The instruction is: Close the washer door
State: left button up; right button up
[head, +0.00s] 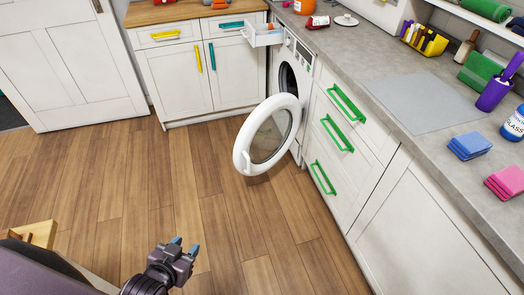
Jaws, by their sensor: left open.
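The washer (303,54) is a white front-loader under the counter, in the upper middle of the head view. Its round door (240,148), with a white ring and a clear window, stands wide open and swung out over the floor. The drum opening shows partly behind it. The detergent drawer (264,37) at the washer's top is pulled out. My left gripper (183,246) is open and empty at the bottom, in front of and apart from the door. My right gripper is not in view.
Cabinet drawers with green handles (337,133) stand right of the washer under a grey counter (408,98) holding sponges, a cup and bottles. White cabinets (175,82) stand to the left. The wooden floor (155,185) before the door is clear.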

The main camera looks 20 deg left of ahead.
aim_at(280, 103)
jog(key=k+l+u, duration=0.5)
jog(key=i+u, duration=0.1)
jog(key=u, duration=0.15)
jog(key=i+j+u, duration=0.15)
jog(key=i, duration=0.25)
jog(key=i+j+u, duration=0.15)
jog(key=i, duration=0.3)
